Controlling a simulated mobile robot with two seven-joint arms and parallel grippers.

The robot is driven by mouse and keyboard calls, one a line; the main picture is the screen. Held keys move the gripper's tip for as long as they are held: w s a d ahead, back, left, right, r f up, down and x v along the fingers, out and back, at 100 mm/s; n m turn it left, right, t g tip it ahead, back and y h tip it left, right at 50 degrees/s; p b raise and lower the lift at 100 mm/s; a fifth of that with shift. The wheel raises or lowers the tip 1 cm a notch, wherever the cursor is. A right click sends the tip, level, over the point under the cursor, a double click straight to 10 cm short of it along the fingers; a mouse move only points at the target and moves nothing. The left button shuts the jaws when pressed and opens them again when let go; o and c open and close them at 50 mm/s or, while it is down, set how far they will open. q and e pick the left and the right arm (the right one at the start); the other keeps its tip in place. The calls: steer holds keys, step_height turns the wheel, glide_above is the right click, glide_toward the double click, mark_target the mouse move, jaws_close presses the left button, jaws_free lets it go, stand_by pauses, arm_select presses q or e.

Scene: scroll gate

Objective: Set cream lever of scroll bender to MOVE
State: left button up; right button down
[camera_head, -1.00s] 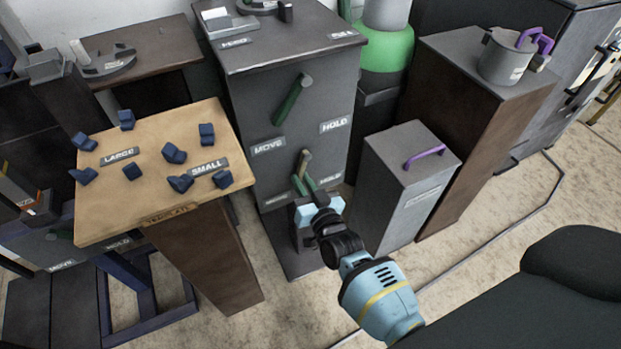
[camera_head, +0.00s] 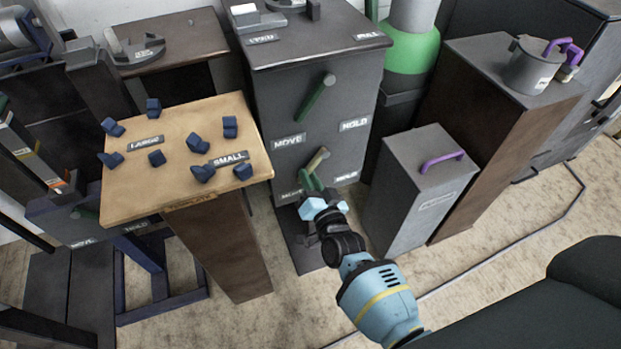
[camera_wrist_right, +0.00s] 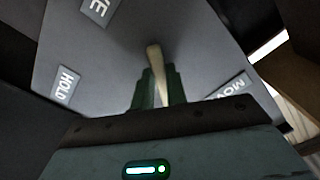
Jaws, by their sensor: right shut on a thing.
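The cream lever (camera_head: 317,160) is on the front of the dark grey cabinet (camera_head: 268,95), below a green lever (camera_head: 315,97). It slants down and left from its pivot, toward the lower MOVE label (camera_head: 289,196); the lower HOLD label (camera_head: 346,177) is to its right. My right gripper (camera_head: 309,183) is shut on the lever's lower end. In the right wrist view the cream lever (camera_wrist_right: 156,72) runs down between the green fingers (camera_wrist_right: 157,92), with HOLD (camera_wrist_right: 66,85) at left and a partly hidden MOVE (camera_wrist_right: 228,87) at right. My left gripper is not in view.
A wooden-topped table (camera_head: 120,198) with several blue blocks stands left of the cabinet. A grey box (camera_head: 400,205) with a purple handle stands close on the right, and a brown cabinet (camera_head: 480,150) behind it. Floor is open in front.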

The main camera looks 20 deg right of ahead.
steer(key=c, duration=1.4)
jaws_free()
steer(key=shift+s, duration=0.15)
steer(key=s+p, duration=0.2)
steer(key=s, duration=0.5)
steer(key=shift+s, duration=0.3)
steer(key=shift+d, duration=0.1)
